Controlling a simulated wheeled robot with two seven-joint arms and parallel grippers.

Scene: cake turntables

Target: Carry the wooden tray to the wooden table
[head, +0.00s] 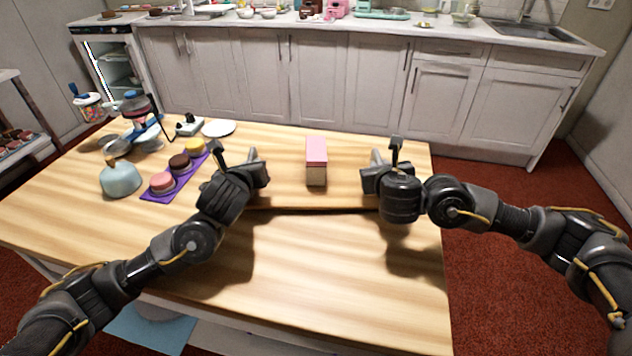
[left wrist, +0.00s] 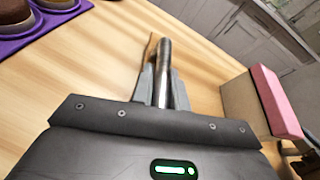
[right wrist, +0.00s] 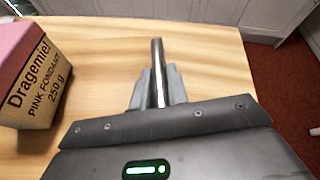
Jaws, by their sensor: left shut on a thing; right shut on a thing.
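The wooden tray (head: 285,194) lies level between my two grippers, over the wooden table (head: 330,290). Its wood looks much like the tabletop, and I cannot tell whether it touches the table. A pink-topped fondant box (head: 316,162) stands upright on the tray. My left gripper (head: 257,170) is shut on the tray's left metal handle, a bar that shows between the fingers in the left wrist view (left wrist: 163,75). My right gripper (head: 376,172) is shut on the right metal handle, which shows in the right wrist view (right wrist: 157,75).
The table front is clear. White cabinets (head: 330,80) stand behind.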

